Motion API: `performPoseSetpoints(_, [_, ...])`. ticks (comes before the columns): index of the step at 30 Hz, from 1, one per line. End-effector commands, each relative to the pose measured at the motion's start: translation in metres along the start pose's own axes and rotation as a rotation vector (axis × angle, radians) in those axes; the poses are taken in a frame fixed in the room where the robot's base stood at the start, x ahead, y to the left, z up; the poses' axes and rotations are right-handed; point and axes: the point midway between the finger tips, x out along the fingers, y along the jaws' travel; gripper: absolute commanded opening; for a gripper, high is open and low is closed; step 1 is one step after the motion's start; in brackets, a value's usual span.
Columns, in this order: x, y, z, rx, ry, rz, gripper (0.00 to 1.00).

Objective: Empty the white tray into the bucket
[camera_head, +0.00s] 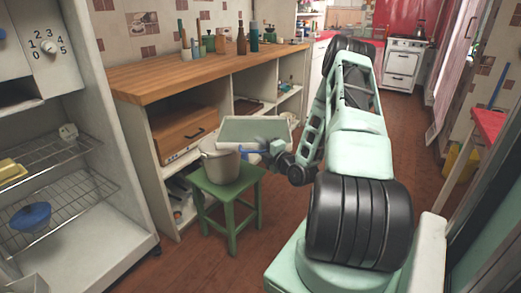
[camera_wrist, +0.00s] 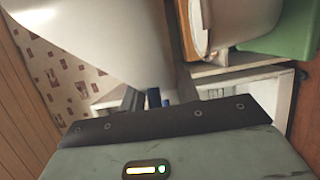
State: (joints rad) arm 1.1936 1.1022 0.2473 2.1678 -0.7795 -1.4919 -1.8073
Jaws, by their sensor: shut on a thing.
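The white tray (camera_head: 282,132) is in the air just behind and to the right of the bucket in the head view, its broad face showing; I cannot tell its exact tilt. No loose thing can be made out on it. My gripper (camera_head: 252,152), with blue fingers, is shut on the tray's near edge. The pale bucket (camera_head: 220,164) stands upright on a green stool; its inside is mostly hidden. In the wrist view the tray (camera_wrist: 95,35) fills the upper left, the gripper's fingers (camera_wrist: 158,98) are partly hidden, and the bucket (camera_wrist: 212,22) is at the top right.
The green stool (camera_head: 232,190) stands before a wooden-topped counter (camera_head: 190,70) with bottles along its back. A wire-shelved unit (camera_head: 60,175) with a blue bowl (camera_head: 30,216) is at the left. Open floor lies right of the stool and toward the stove (camera_head: 403,62).

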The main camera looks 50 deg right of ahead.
Motion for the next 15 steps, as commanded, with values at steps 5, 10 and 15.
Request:
performPoseSetpoints(5, [0.000, 0.000, -0.001, -0.001, 0.001, 0.001, 0.05])
performPoseSetpoints(10, [-0.003, -0.003, -0.001, -0.001, 0.000, 0.000, 0.05])
performPoseSetpoints(15, [-0.002, -0.015, -0.001, -0.001, 0.000, 0.000, 0.05])
